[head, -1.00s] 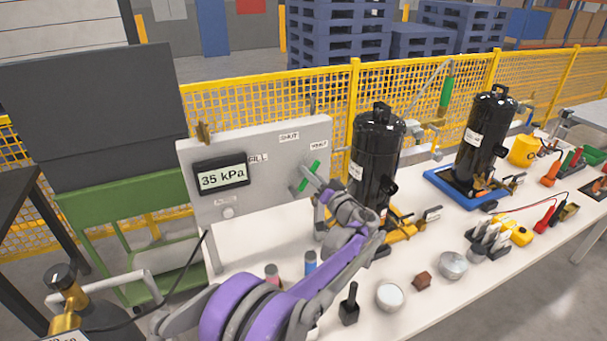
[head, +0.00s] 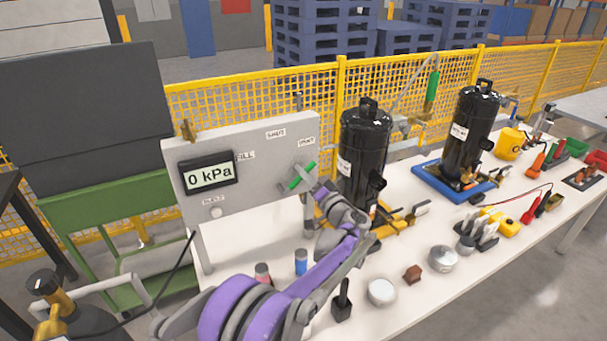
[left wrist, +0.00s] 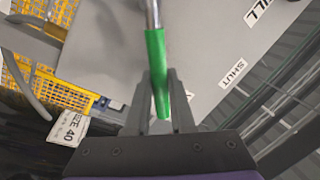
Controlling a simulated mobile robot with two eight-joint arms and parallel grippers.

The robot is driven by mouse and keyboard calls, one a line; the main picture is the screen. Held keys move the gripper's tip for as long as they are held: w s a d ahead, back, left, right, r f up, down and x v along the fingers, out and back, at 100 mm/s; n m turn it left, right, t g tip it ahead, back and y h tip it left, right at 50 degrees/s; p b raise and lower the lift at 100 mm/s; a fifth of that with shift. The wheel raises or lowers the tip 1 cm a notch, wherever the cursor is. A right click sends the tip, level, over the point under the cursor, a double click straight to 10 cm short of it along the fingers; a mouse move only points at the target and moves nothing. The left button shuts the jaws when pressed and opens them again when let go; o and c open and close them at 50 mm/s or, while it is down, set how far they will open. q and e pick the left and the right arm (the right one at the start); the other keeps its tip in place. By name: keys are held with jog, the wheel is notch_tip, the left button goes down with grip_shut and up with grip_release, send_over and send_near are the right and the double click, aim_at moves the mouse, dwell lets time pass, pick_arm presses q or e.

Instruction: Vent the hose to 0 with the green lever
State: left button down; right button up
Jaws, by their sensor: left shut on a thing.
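The green lever (head: 302,176) sits on the grey panel (head: 250,200), below the VENT label (head: 306,141). It is tilted, its upper end to the right. The panel's display (head: 208,177) reads 0 kPa. My left gripper (head: 312,184) is at the lever, with its fingers small and partly hidden in the head view. In the left wrist view the green lever (left wrist: 157,65) runs down between the fingers of my left gripper (left wrist: 160,105), which is shut on it. The SHUT label (left wrist: 233,72) also shows there. My right gripper is not in view.
Two black compressors (head: 364,150) stand on the white table, the farther one on a blue tray (head: 425,178). Metal cups, a brown block (head: 412,274) and a black-handled tool (head: 342,303) lie near the front edge. A yellow mesh fence (head: 260,105) runs behind.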

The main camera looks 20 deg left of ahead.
pick_arm(q)
jog(key=c, duration=0.8)
grip_release()
jog(key=shift+o, duration=0.2)
jog(key=b+v, duration=0.1)
jog(key=v, duration=1)
jog(key=shift+a+r, duration=0.1)
jog(key=shift+a, duration=0.05)
jog(key=s+a+f+g+h+p, duration=0.1)
jog(key=s+a+f+g+h, duration=0.2)
jog(key=s, duration=0.5)
jog(key=s+a+f+g+h+p, duration=0.1)
jog(key=s+a+g+h, duration=0.2)
jog(key=s, duration=0.6)
jog(key=s+d+f+h, duration=0.4)
jog(key=s+d+h, duration=0.1)
jog(key=s, duration=0.4)
jog(key=s+d+f+m+h+p, duration=0.1)
jog(key=s+d+f+h, duration=0.3)
jog(key=s, duration=0.6)
jog(key=shift+d+t+h, duration=0.3)
jog(key=shift+d+h, duration=0.1)
jog(key=shift+h, duration=0.4)
